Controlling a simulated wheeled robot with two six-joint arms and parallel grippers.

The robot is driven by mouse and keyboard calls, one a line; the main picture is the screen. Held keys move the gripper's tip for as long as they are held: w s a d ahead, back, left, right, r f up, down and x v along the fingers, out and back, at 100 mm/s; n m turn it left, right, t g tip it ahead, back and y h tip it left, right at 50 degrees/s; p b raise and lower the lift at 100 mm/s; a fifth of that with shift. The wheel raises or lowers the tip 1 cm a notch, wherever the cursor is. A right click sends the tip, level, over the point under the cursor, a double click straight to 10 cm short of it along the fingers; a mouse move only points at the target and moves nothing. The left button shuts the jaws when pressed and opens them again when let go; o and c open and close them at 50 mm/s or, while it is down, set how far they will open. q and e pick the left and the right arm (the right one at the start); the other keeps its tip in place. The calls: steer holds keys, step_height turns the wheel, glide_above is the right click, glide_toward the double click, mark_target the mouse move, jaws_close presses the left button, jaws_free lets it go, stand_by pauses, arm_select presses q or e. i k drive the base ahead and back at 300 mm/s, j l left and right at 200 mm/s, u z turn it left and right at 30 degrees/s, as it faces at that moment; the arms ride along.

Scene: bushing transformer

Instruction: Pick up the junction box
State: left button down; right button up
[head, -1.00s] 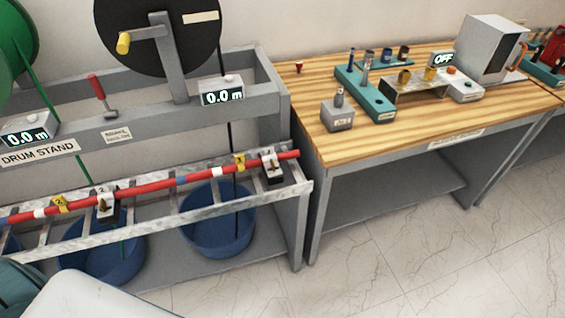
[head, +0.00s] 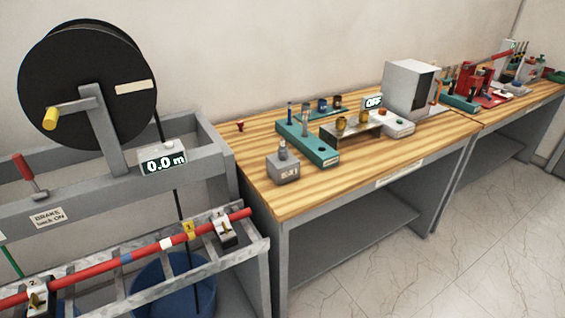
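No thing in view is clearly marked as the junction box. A small grey box (head: 284,168) with a pale label and a short grey post on top stands at the near left corner of the wooden bench (head: 330,194); its label is too small to read surely. Another small grey box (head: 163,158) with a 0.0 m display sits on the drum stand. Neither of my grippers is in view.
A green block (head: 306,145) with posts, a metal bracket (head: 350,132), an OFF display unit (head: 398,122) and a grey oven-like cabinet (head: 410,88) stand along the bench. A cable drum (head: 85,85) and a red cable (head: 105,264) are left. The tiled floor (head: 400,275) in front is clear.

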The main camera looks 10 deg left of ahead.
mark_target(284, 170)
steer(key=u, duration=0.25)
steer(key=i+l+u, duration=0.15)
steer(key=l+u, duration=0.3)
steer(key=l, duration=0.15)
steer(key=l+u, duration=0.4)
steer(key=l, duration=0.15)
steer(key=i+l, duration=0.05)
